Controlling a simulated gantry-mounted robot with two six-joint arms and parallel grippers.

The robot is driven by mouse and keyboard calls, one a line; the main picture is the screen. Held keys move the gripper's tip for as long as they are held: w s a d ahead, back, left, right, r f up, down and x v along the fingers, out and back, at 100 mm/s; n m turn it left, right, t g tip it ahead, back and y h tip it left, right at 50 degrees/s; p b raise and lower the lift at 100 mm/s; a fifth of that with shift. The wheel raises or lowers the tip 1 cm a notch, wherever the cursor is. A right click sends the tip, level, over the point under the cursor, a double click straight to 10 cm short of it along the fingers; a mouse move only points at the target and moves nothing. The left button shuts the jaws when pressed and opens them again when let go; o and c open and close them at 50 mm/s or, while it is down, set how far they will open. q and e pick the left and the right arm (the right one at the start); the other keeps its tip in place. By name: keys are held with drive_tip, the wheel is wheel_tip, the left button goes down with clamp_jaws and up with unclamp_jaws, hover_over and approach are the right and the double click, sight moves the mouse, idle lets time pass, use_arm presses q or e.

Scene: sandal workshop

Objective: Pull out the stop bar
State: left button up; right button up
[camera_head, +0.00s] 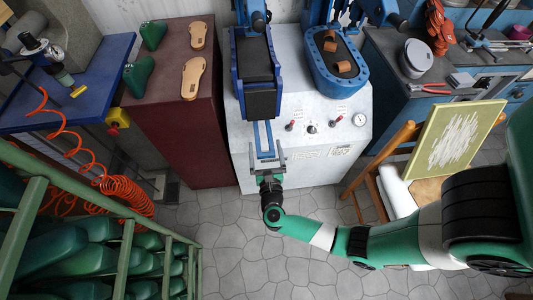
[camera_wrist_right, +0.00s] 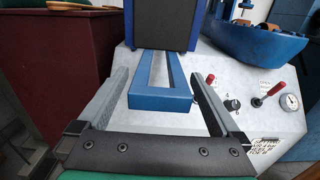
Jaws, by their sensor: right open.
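The stop bar looks to be the blue loop-shaped bar (camera_head: 264,138) sticking out from under the dark pad of the left press (camera_head: 240,78). In the right wrist view its front crosspiece (camera_wrist_right: 160,101) lies between my fingers, with a gap on each side. My right gripper (camera_head: 267,155) is open at the front end of the bar; its two grey fingers (camera_wrist_right: 160,82) straddle the bar without gripping it. My left gripper is not in view.
The white machine front carries red-handled levers (camera_head: 290,126) and a gauge (camera_head: 359,119). A second blue press (camera_head: 335,70) holds sandal parts to the right. A maroon cabinet (camera_head: 165,110) stands left, a wooden chair (camera_head: 362,190) right. Floor in front is partly free.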

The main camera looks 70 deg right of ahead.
drive_tip(key=p+v, duration=0.1)
drive_tip(key=v, duration=1)
drive_tip(key=shift+s+a, duration=0.1)
